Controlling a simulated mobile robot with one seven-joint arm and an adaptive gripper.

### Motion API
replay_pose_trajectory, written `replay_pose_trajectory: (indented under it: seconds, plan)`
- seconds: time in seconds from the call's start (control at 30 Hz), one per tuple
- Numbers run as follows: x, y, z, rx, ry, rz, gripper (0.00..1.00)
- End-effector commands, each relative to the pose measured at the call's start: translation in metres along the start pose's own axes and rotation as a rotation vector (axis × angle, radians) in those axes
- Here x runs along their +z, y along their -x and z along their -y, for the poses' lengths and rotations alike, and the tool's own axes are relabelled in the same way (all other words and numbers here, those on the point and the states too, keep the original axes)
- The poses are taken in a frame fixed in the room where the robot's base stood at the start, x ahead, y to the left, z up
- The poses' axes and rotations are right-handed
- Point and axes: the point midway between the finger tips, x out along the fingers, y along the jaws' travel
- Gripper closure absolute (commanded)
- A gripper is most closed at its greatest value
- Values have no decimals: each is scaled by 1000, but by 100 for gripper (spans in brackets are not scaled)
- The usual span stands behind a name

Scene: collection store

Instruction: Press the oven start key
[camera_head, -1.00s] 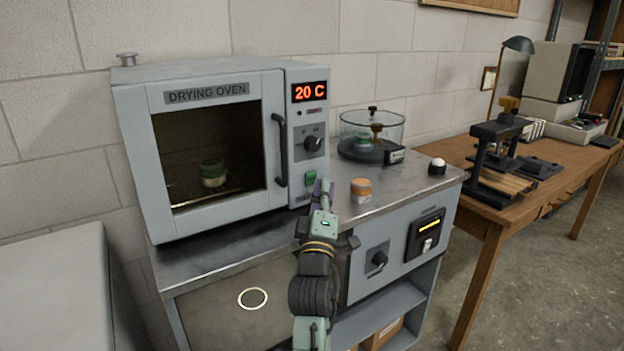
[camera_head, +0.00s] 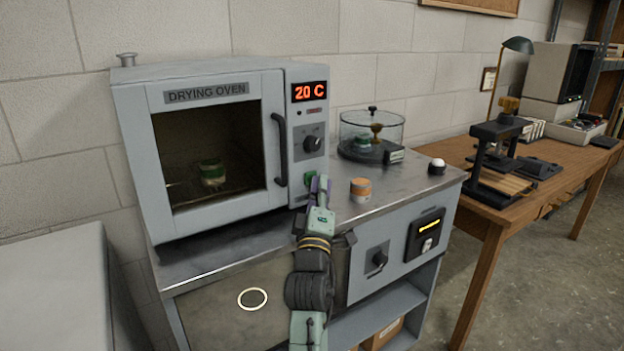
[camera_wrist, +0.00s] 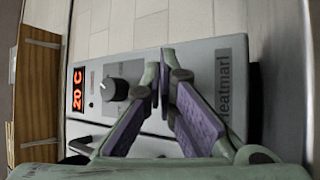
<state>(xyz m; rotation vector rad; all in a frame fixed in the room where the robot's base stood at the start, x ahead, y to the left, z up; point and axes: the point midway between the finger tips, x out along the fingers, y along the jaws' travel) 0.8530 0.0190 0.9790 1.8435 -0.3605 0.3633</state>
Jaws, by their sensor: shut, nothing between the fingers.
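The drying oven (camera_head: 220,75) stands on the steel bench with its door shut and its display (camera_head: 309,92) reading 20 C. The green start key (camera_head: 309,177) is low on the oven's right-hand panel, below the black knob (camera_head: 313,143). My gripper (camera_head: 321,186) is shut and empty, its purple fingers right in front of the key and partly covering it. In the wrist view the fingertips (camera_wrist: 160,92) meet over the panel beside the knob, and the key is hidden behind them. I cannot tell whether they touch it.
A jar (camera_head: 212,172) stands inside the oven. A wooden table (camera_head: 470,152) with equipment is at the right.

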Motion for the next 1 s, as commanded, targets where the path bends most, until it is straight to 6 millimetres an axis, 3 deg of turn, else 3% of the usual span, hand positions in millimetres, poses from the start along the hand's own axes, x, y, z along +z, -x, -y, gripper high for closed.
replay_pose_trajectory:
  seconds: [1.0]
  plan:
    - [-9,-6,14,-16,0,-6,100]
